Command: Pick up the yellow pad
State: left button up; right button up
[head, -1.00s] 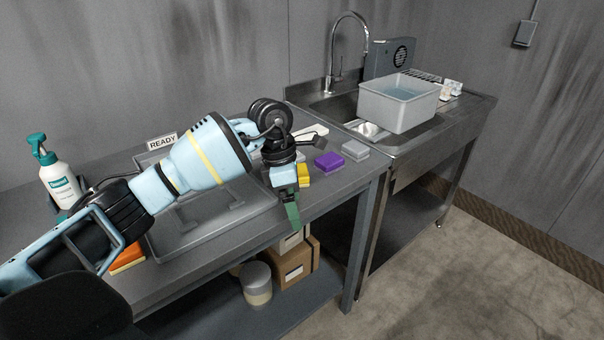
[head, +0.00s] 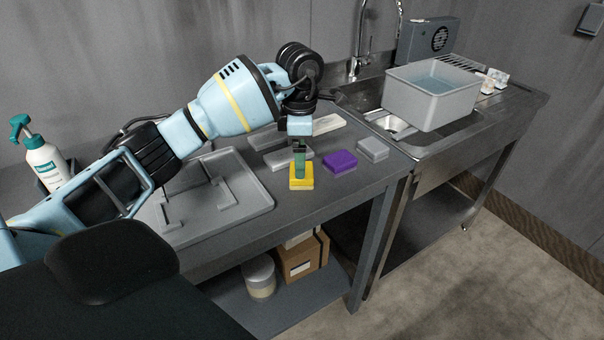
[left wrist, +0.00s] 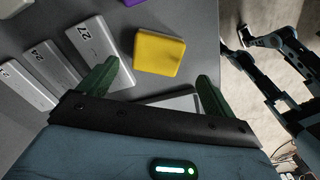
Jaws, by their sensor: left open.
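The yellow pad (head: 302,183) lies on the grey bench top, near its front edge. In the left wrist view the yellow pad (left wrist: 158,52) lies ahead of the fingertips, roughly between their lines. My left gripper (head: 299,160) points down over the pad, and a green finger covers part of it in the head view. In the left wrist view the two green fingers of my left gripper (left wrist: 157,78) are spread apart with nothing between them. I cannot tell from these views how high the fingertips are above the bench.
A purple pad (head: 340,161) and a grey pad (head: 373,149) lie right of the yellow one. Several pale numbered blocks, one marked 27 (left wrist: 92,47), lie close by. A grey tray (head: 258,204) is to the left. A sink with a grey tub (head: 432,101) stands at right.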

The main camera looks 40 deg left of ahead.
pick_arm(q)
jog(key=shift+w+f, duration=0.1)
jog(key=shift+f, duration=0.25)
jog(key=shift+w+f, duration=0.15)
jog(key=shift+f, duration=2.4)
jog(key=shift+c, duration=0.3)
jog(key=c, duration=1.1)
jog(key=shift+r, duration=0.15)
jog(key=shift+r, duration=0.6)
notch_tip(320, 180, up, 2)
jog(key=shift+r, duration=0.2)
jog(key=s+d, duration=0.1)
jog(key=s, duration=0.4)
jog(key=s+d, duration=0.1)
jog(key=s, duration=0.4)
jog(key=s+d+r, duration=0.1)
jog(key=s+d, duration=0.1)
jog(key=s, duration=0.3)
jog(key=shift+s, duration=0.25)
